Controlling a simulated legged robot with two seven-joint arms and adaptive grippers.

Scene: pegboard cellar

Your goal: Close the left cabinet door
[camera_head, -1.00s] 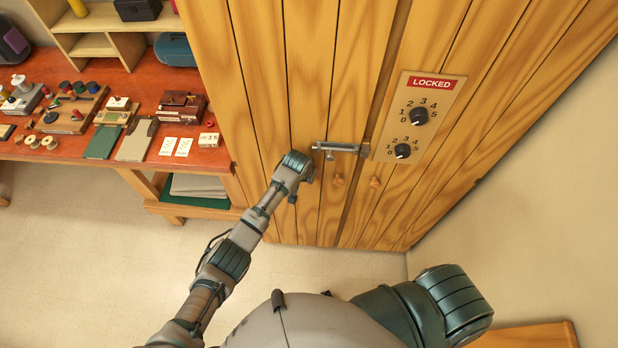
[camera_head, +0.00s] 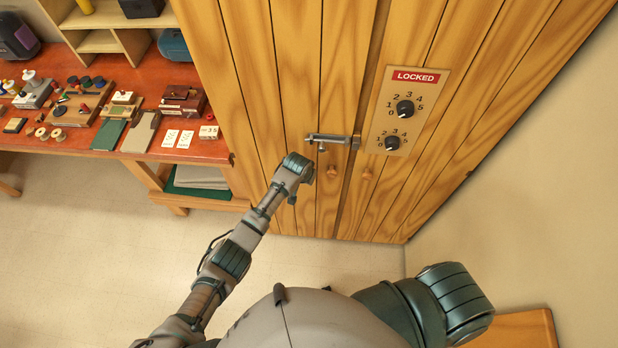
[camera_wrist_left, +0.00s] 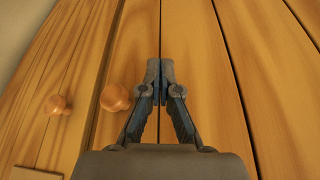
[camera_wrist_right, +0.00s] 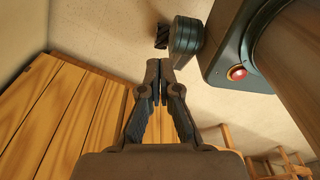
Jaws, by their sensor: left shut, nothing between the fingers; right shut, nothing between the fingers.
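The wooden cabinet's left door (camera_head: 262,110) looks about flush with the right door (camera_head: 450,120), with a narrow dark seam between them. A metal bolt (camera_head: 330,138) lies across near the seam. The left door's round knob (camera_head: 333,171) sits below it. My left arm reaches up to the left door; its fingers are hidden in the head view. In the left wrist view my left gripper (camera_wrist_left: 160,78) is shut and empty in front of the planks, beside the nearer knob (camera_wrist_left: 115,97); contact cannot be told. My right gripper (camera_wrist_right: 159,80) is shut and empty, away from the doors.
A panel (camera_head: 405,110) marked LOCKED with two dials is on the right door. A red-topped workbench (camera_head: 90,140) with tools stands left of the cabinet. A wall (camera_head: 530,190) borders the right side. The floor (camera_head: 80,240) before the bench is clear.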

